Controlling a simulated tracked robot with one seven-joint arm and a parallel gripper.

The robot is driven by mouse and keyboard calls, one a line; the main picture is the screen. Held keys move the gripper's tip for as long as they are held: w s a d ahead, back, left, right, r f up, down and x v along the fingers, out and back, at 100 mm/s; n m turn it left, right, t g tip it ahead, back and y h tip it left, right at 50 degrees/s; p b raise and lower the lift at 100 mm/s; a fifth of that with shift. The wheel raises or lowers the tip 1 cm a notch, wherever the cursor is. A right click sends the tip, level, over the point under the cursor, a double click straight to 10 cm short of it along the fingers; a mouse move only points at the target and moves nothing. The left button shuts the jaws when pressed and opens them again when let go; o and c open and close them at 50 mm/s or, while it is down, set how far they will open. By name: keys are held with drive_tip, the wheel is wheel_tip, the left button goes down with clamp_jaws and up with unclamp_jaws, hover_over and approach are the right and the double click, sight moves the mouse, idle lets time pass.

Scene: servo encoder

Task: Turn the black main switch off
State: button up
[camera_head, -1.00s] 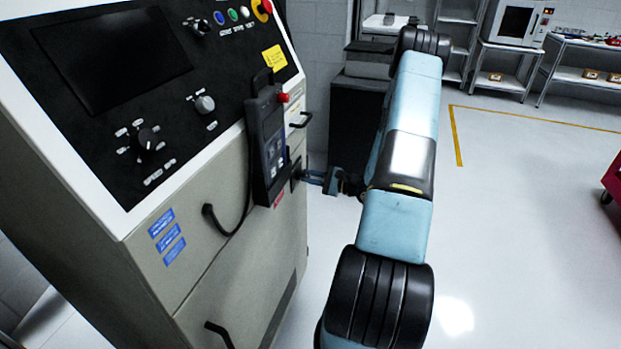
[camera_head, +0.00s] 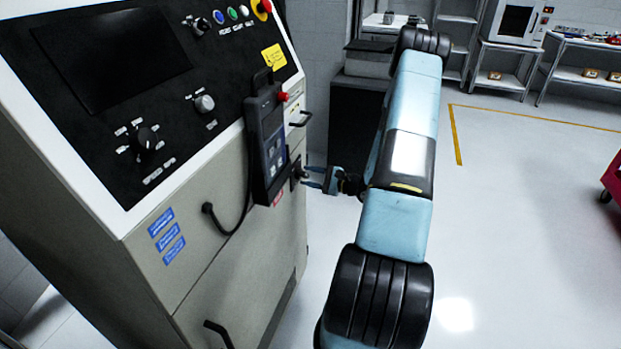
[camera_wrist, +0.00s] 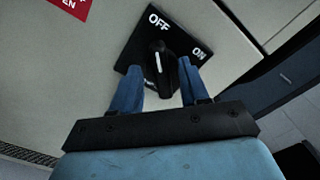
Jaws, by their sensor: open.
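The black main switch (camera_wrist: 166,72) is a knob on a square black plate with white OFF and ON labels, in the wrist view. Its white line points up, roughly toward OFF. My gripper (camera_wrist: 160,68) is open, with one blue finger on each side of the knob in the picture. I cannot tell whether either finger touches it. In the head view the switch (camera_head: 296,174) shows small on the cabinet's right side face. My gripper (camera_head: 311,178) is just right of it, with its fingers apart and pointing at it. The knob's lower part is partly hidden.
The grey cabinet (camera_head: 215,270) fills the left. A hand pendant (camera_head: 268,145) with a red button and a cable hangs beside the switch. A drawer handle (camera_head: 300,119) is above it.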

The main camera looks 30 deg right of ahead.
drive_tip(key=v, duration=1.3)
drive_tip(key=shift+s+d, duration=0.25)
drive_tip(key=shift+s, duration=0.05)
drive_tip(key=shift+f, duration=0.1)
